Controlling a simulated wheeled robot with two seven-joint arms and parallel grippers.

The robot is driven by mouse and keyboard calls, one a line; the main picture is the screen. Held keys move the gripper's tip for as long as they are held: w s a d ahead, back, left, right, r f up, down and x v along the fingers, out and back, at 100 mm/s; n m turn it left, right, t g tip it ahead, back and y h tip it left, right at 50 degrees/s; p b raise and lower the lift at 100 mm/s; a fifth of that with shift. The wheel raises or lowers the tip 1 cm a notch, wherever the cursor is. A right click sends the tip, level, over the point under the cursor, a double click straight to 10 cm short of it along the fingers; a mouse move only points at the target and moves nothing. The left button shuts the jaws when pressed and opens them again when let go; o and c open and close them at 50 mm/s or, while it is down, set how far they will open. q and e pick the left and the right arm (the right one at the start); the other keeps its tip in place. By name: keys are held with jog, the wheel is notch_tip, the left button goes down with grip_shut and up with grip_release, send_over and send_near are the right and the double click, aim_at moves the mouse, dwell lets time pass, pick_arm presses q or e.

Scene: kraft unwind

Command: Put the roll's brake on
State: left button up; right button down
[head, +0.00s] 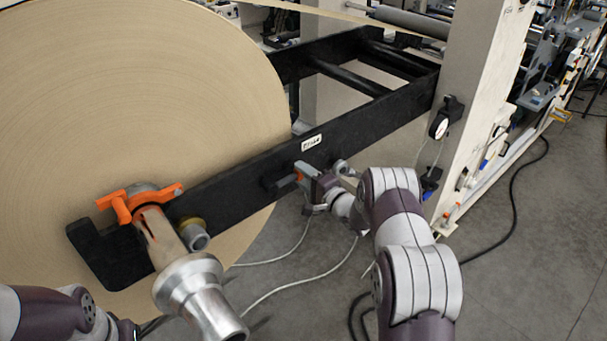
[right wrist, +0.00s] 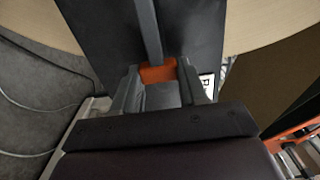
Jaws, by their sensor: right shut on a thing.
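The large kraft roll (head: 130,110) fills the left of the head view. Its metal shaft (head: 190,285) sticks out towards me through an orange clamp (head: 140,200) at the end of a black arm (head: 350,140). My right gripper (head: 303,180) is at the side of this arm, near its middle. In the right wrist view the gripper (right wrist: 157,80) is shut on an orange grip (right wrist: 158,72), which I take for the brake lever's handle. A grey bar (right wrist: 149,28) runs from it across the black arm. The fingers partly hide the grip. My left gripper is out of view.
White cables (head: 290,285) and a black cable (head: 515,190) lie on the grey floor. Floor at the lower right is mostly clear.

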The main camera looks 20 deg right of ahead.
jog(key=shift+f, duration=0.15)
jog(key=c, duration=0.6)
grip_release()
jog(key=b+v, duration=0.1)
jog(key=v, duration=1.1)
jog(key=shift+s, duration=0.3)
jog(key=shift+d, duration=0.15)
